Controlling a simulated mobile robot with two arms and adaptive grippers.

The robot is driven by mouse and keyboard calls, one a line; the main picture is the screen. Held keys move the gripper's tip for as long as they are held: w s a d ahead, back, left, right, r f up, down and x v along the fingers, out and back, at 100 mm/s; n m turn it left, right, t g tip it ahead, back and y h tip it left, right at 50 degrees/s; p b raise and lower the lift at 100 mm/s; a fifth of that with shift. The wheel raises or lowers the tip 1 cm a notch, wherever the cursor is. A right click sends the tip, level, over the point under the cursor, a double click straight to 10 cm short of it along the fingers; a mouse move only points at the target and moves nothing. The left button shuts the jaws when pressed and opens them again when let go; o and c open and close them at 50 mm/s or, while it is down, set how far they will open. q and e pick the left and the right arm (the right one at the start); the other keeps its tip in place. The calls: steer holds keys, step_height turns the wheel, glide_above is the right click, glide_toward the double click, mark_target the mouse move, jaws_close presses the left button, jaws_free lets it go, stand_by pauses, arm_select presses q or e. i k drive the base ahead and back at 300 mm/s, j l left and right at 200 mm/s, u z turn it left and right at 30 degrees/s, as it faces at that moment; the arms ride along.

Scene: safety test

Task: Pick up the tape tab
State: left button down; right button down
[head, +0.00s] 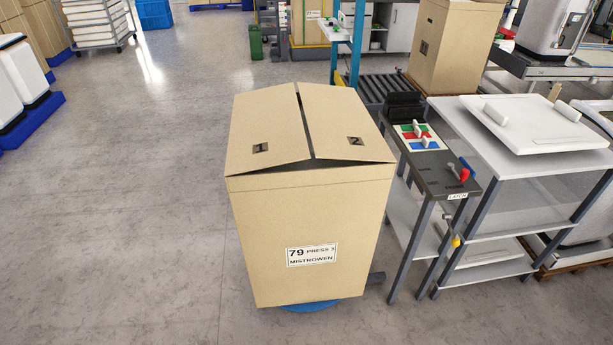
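A large cardboard box (310,215) stands in the middle of the head view, labelled "79 PRESS 3 MISTROWEN". Its top flaps, marked 1 (261,148) and 2 (355,141), lie nearly closed with a narrow gap between them. I cannot pick out a tape tab for certain. On the narrow stand right of the box, a board (420,137) with red, green and blue patches carries small white upright pieces, too small to identify. Neither of my grippers shows.
The narrow dark-topped stand (430,178) holds a black block (403,106) and a red-and-blue lever (462,173) near a "LATCH" label. A grey table (480,145) with a white panel (535,124) stands right. Floor left of the box is clear.

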mark_target(425, 144)
steer(key=i+l, duration=0.35)
steer(key=i+l+u, duration=0.1)
steer(key=i+l, duration=0.25)
steer(key=l, duration=0.15)
